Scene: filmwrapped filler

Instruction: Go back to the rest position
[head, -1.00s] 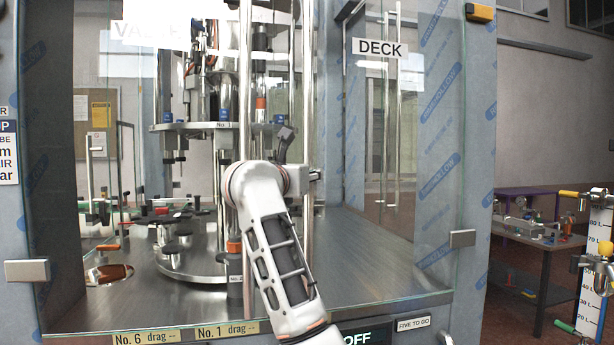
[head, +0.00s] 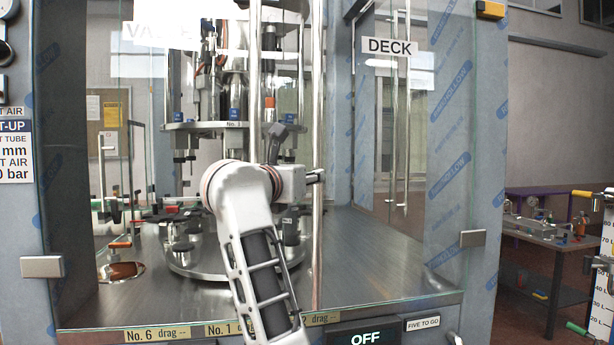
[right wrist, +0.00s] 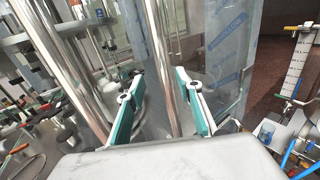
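My right arm (head: 255,250) rises from the bottom middle of the head view, in front of the glass-fronted machine. Its wrist bends to the right, close to the upright chrome bars. In the right wrist view my right gripper (right wrist: 158,98) is open, its two teal-padded fingers well apart. An upright chrome bar (right wrist: 163,60) shows between the fingers; I cannot tell whether it is between them or beyond them. I see no object held. My left gripper is in neither view.
The machine's steel deck (head: 370,260) lies behind glass, with a round filler carousel (head: 205,262) on it. An OFF display (head: 365,338) sits at the front edge. A side table (head: 555,240) and a scaled stand (head: 606,250) are at the right.

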